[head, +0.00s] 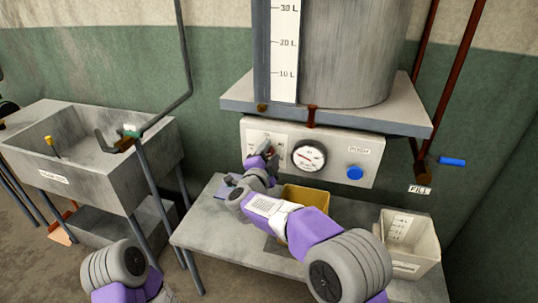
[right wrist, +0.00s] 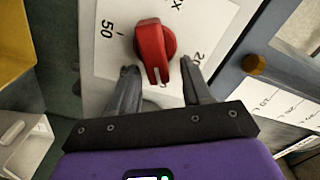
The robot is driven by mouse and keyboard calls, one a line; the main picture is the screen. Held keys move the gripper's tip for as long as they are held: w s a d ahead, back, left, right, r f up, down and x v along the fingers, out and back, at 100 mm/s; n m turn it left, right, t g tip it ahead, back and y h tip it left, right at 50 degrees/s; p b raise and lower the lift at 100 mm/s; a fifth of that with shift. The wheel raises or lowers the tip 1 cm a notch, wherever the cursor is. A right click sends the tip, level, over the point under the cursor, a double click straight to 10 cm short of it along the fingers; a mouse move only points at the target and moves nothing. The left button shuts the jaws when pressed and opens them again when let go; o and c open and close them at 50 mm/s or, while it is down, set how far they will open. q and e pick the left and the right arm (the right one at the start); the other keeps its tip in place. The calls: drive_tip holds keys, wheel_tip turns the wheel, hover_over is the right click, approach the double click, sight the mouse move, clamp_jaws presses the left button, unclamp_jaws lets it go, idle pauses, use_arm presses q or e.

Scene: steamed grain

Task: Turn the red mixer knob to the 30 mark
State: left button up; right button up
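The red mixer knob (right wrist: 155,45) sits on a pale panel plate (right wrist: 110,75) in the right wrist view. Its narrow pointer end faces down in that picture, toward my gripper. A "50" label shows to its left and a partly hidden "20" to its right; I cannot read a 30 label. My right gripper (right wrist: 159,66) is open, with its two fingertips on either side of the knob's pointer and visible gaps between. In the head view my right gripper (head: 264,152) is at the left part of the control panel (head: 335,150) and mostly covers the knob. My left gripper is out of view.
A round gauge (head: 308,156) and a blue button (head: 355,173) are right of the knob. A tank shelf (head: 375,122) overhangs the panel. Below are a tan bin (head: 318,196) and a white measuring container (head: 412,236) on the table. A grey sink (head: 110,180) stands left.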

drive_tip(key=shift+s, duration=0.1)
drive_tip(key=v, duration=0.7)
drive_tip(key=shift+s+p, duration=0.2)
drive_tip(key=shift+p, duration=0.25)
drive_tip(key=shift+a, duration=0.1)
